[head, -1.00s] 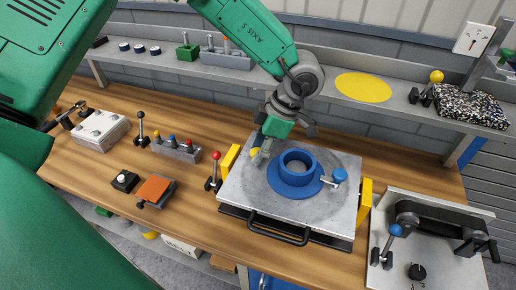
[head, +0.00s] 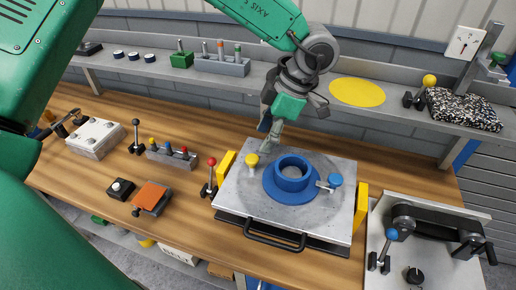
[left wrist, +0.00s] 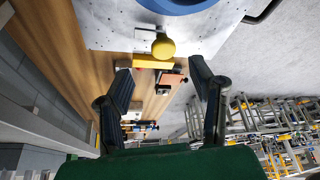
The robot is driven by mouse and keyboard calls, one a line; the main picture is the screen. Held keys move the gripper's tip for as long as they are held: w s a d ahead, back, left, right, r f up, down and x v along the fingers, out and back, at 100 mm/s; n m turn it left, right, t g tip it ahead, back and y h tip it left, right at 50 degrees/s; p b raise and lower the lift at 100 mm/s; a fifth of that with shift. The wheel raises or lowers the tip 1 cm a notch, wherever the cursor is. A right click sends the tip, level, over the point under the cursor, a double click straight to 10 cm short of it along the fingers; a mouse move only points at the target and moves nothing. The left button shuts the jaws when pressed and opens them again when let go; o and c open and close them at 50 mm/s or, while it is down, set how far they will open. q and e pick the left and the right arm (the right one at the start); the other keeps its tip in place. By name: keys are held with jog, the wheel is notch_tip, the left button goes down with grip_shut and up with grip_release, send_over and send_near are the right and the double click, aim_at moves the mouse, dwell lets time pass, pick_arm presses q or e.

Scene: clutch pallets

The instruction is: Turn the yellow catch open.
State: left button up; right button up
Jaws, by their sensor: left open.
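The yellow catch (head: 252,160) is a round knob at the back left of the grey plate (head: 240,195), beside the blue ring (head: 290,178). In the left wrist view the yellow knob (left wrist: 163,47) sits on a short grey lever by the plate's edge, beyond the fingertips. How far the catch is turned I cannot tell. A blue catch (head: 335,180) is on the ring's right side. My left gripper (head: 270,137) is above and behind the plate, to the right of the yellow catch and apart from it. In the left wrist view its two fingers (left wrist: 160,78) are spread and empty.
Yellow blocks (head: 225,165) (head: 361,206) flank the plate, and a black handle (head: 262,235) is at its front. A red-knobbed lever (head: 211,175) stands close on the left. A shelf (head: 300,85) runs behind.

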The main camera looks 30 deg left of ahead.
pick_arm(q)
jog(key=v, duration=0.5)
jog(key=shift+w+d+r, duration=0.15)
jog(key=shift+d+r, duration=0.05)
